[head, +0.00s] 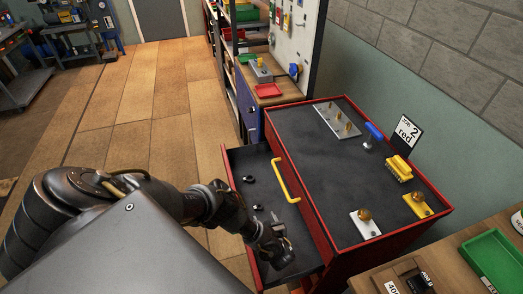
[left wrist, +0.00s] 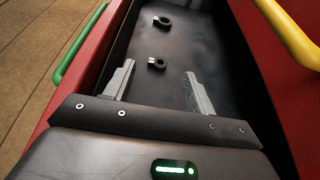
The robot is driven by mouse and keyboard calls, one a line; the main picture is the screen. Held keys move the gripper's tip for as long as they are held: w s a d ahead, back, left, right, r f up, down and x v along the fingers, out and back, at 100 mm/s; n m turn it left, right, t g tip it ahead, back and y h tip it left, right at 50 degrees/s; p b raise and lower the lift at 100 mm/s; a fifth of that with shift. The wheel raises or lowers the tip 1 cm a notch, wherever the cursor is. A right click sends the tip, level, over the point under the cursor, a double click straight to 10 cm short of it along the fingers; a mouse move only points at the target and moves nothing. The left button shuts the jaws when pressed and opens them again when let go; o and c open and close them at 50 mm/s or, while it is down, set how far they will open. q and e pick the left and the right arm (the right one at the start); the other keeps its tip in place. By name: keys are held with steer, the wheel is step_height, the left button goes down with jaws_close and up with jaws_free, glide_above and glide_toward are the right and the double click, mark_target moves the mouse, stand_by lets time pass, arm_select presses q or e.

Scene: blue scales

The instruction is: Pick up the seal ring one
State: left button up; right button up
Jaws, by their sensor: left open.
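Two small dark seal rings lie apart on the floor of the open drawer (head: 238,160). The farther ring (head: 249,179) and the nearer ring (head: 257,207) each have a small pale part; I cannot tell which is ring one. In the left wrist view the farther ring (left wrist: 162,22) is near the top and the nearer ring (left wrist: 156,64) lies between the lines of the fingers, just ahead of the tips. My left gripper (head: 268,224) reaches into the drawer, open and empty; its two grey fingers show in the wrist view (left wrist: 158,82). My right gripper is out of view.
The red cabinet (head: 318,228) with a yellow handle (head: 285,180) borders the drawer on the right. A green bin (head: 496,258) stands at right. The drawer's far part is clear.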

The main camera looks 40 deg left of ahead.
mark_target(257, 207)
arm_select(q)
step_height(257, 207, down, 4)
steer(key=b, duration=0.2)
steer(key=shift+a+r+b, duration=0.1)
steer(key=shift+a+b, duration=0.05)
steer(key=shift+b, duration=0.2)
steer(key=b+x, duration=0.3)
steer(key=x, duration=0.2)
steer(key=shift+a+f+b, duration=0.1)
steer(key=shift+f+b, duration=0.2)
steer(key=shift+b, duration=0.1)
steer(key=shift+w+a+r, duration=0.1)
steer(key=shift+w+a, duration=0.05)
steer(key=w+a+f+b, duration=0.1)
steer(key=b, duration=0.1)
steer(key=w+a+f+b, duration=0.1)
steer(key=a+b, duration=0.1)
steer(key=shift+w+f, duration=0.15)
steer(key=shift+f, duration=0.2)
steer(key=shift+w+a+b, duration=0.2)
steer(key=shift+a+b, duration=0.05)
steer(key=shift+b, duration=0.1)
steer(key=shift+r, duration=0.15)
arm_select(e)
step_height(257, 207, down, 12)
arm_select(q)
steer(key=shift+c, duration=0.4)
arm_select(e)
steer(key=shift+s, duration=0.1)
